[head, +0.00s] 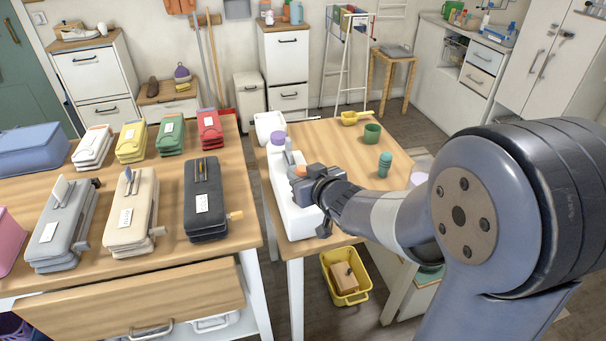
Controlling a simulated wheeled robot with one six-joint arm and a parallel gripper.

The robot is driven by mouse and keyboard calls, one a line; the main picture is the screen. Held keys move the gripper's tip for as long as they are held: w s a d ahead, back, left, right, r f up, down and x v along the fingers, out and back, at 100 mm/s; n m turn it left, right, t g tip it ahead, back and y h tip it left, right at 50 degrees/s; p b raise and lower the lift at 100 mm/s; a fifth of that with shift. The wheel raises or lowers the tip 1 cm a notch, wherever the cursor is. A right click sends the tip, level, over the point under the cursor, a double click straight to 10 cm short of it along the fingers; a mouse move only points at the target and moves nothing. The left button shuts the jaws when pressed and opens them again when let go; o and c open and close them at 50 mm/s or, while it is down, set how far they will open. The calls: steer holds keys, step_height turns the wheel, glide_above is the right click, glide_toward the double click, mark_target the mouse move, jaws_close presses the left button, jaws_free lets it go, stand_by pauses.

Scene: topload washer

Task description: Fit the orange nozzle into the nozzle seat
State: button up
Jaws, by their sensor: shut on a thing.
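My gripper (297,181) is over the white appliance body (291,216) at the left edge of the right-hand table. It is shut on the orange nozzle (299,170), of which only a small orange patch shows between the grey jaws. A grey upright piece (289,157) and a purple cap (278,138) stand at the far end of the white body, just beyond the jaws. The nozzle seat cannot be made out; my gripper covers part of the white body. I cannot tell whether the nozzle touches it.
A green cup (372,132), a teal bottle (385,163) and a yellow scoop (354,118) stand on the right-hand table (330,140). The left table (225,165) holds several coloured stacked cases. A yellow bin (346,278) is on the floor below.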

steer(key=shift+f+b, duration=0.45)
steer(key=shift+f, duration=0.15)
steer(key=o, duration=1.1)
steer(key=shift+c, duration=0.2)
steer(key=shift+s+d+r, duration=0.1)
steer(key=p+v, duration=0.2)
steer(key=v, duration=0.8)
steer(key=shift+s+p, duration=0.3)
steer(key=shift+w, duration=0.1)
